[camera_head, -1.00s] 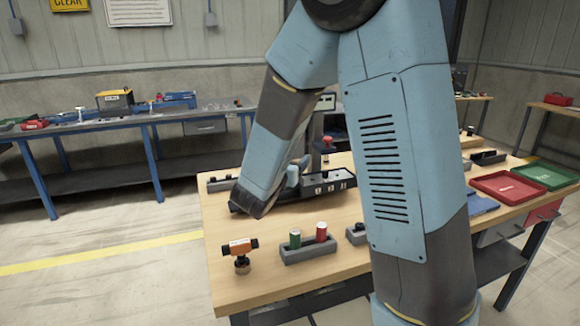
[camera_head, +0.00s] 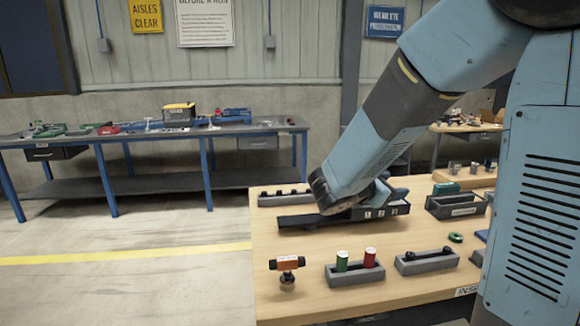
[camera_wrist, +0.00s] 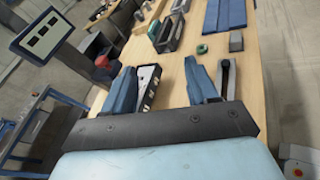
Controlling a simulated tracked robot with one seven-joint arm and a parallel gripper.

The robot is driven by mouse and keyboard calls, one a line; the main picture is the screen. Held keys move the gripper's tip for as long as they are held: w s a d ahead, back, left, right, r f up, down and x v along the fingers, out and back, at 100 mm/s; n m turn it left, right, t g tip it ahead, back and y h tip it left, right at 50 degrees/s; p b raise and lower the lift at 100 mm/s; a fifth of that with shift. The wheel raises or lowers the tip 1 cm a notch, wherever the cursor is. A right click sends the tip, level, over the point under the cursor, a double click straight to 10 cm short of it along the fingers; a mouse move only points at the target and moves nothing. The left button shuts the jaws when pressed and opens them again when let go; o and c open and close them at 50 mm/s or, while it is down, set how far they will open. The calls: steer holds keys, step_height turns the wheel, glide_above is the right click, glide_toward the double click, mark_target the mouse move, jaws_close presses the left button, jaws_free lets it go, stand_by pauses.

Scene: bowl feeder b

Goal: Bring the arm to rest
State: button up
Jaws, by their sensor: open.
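My gripper (camera_wrist: 163,85) shows in the wrist view with its two blue fingers apart and nothing between them but the view of the table beyond. In the head view my blue and dark arm reaches down from the upper right over the wooden table (camera_head: 310,275). There the arm's dark joint hides part of a long dark fixture (camera_head: 310,221) with numbered slots, and the fingers are mostly hidden behind the arm. The numbered fixture also shows in the wrist view (camera_wrist: 148,88), beyond the left finger.
A grey holder (camera_head: 356,276) with a green and a red cylinder stands near the table front. A screen (camera_wrist: 42,36) stands beside the table. A blue-legged bench (camera_head: 160,135) is behind.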

steer(key=s+d+m+g+y, duration=0.4)
steer(key=s+m+g+y, duration=0.15)
steer(key=s+m, duration=0.75)
steer(key=s+a+r+m+t+y, duration=0.2)
steer(key=s+a+r+m+y, duration=0.2)
steer(key=s+a+m+y, duration=0.3)
steer(key=shift+s+a+m+t, duration=0.25)
steer(key=shift+s+m+t, duration=0.15)
steer(key=shift+s, duration=0.45)
